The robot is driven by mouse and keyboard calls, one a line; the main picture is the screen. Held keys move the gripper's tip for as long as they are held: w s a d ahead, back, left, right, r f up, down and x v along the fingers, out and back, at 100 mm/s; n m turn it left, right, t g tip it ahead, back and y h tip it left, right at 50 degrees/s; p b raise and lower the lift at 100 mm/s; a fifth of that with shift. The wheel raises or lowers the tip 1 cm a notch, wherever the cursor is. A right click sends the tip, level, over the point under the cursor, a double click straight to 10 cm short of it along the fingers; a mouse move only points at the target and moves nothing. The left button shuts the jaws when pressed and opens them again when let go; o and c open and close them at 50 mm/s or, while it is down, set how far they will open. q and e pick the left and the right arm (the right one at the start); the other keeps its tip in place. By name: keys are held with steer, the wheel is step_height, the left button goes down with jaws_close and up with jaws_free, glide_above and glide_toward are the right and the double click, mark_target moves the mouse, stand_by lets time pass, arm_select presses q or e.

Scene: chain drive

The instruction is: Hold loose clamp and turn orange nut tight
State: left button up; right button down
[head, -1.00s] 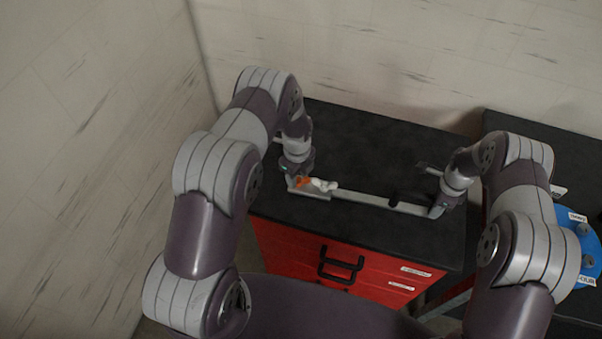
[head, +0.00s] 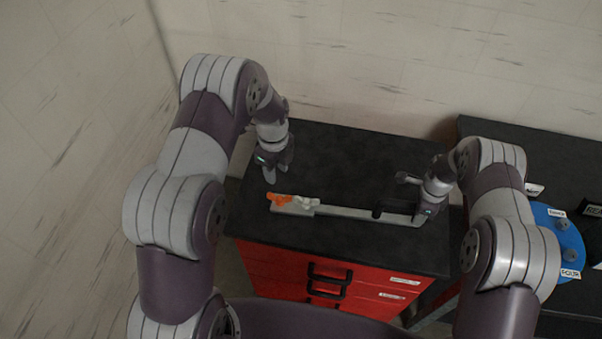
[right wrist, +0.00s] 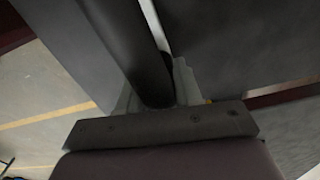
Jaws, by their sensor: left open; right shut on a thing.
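The clamp is a long pale grey bar (head: 350,212) lying across the black cabinet top, with a dark block (head: 390,207) near its right end. The orange nut (head: 280,199) is at the bar's left end, beside a white fitting (head: 306,203). My left gripper (head: 276,176) is open and empty, just behind and above the orange nut, apart from it. My right gripper (head: 424,214) is shut on the clamp at the bar's right end. In the right wrist view a dark rounded part (right wrist: 150,75) and a thin pale strip fill the middle; the grip itself is mostly hidden.
The black top (head: 340,155) is clear behind the bar. Red drawers (head: 290,272) with black handles are below its front edge. A second dark table at the right carries a blue round thing (head: 560,240) with labels. A wall stands close on the left.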

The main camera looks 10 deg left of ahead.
steer(key=c, duration=0.7)
jaws_free()
